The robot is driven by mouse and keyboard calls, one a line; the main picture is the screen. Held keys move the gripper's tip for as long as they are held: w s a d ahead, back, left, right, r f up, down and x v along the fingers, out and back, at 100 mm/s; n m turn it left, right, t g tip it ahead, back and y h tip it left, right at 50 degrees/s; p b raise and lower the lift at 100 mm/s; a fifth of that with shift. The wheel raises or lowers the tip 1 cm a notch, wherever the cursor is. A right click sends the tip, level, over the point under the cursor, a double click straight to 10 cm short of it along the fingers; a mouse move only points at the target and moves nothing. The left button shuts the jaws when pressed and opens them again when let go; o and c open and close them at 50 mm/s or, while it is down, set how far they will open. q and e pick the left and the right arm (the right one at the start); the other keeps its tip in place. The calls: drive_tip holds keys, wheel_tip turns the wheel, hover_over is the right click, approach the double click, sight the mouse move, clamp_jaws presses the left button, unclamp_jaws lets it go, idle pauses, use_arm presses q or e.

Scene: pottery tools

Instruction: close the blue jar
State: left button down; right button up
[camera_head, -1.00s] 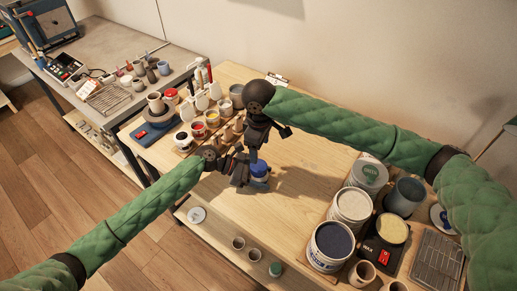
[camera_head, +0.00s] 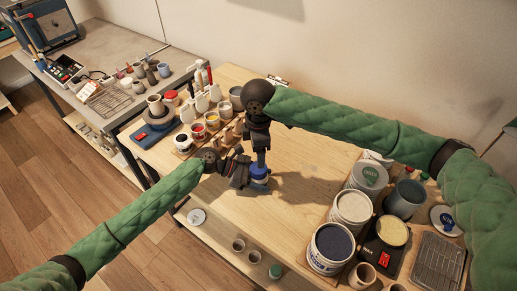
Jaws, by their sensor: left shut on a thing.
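The small blue jar (camera_head: 259,185) is near the front edge of the wooden table, left of the middle. My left gripper (camera_head: 248,177) comes in from the left and is shut on the jar's side. My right gripper (camera_head: 261,161) points down from above, right over the jar's top, with its tips at or very close to a blue part there. Whether that blue part is a lid on the jar is too small to tell. Whether the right fingers are open or shut cannot be made out.
Open paint jars (camera_head: 212,119) and a mug on a blue-black scale (camera_head: 154,128) stand at the left. Large tubs (camera_head: 330,247) and a wire rack (camera_head: 436,259) crowd the right. The table's middle is clear. Small cups (camera_head: 238,245) sit on the lower shelf.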

sight(259, 176)
drive_tip(key=shift+f, duration=4)
drive_tip(key=c, duration=1)
drive_tip(key=m, duration=0.6)
drive_tip(key=shift+m, duration=0.3)
drive_tip(key=o, duration=1.1)
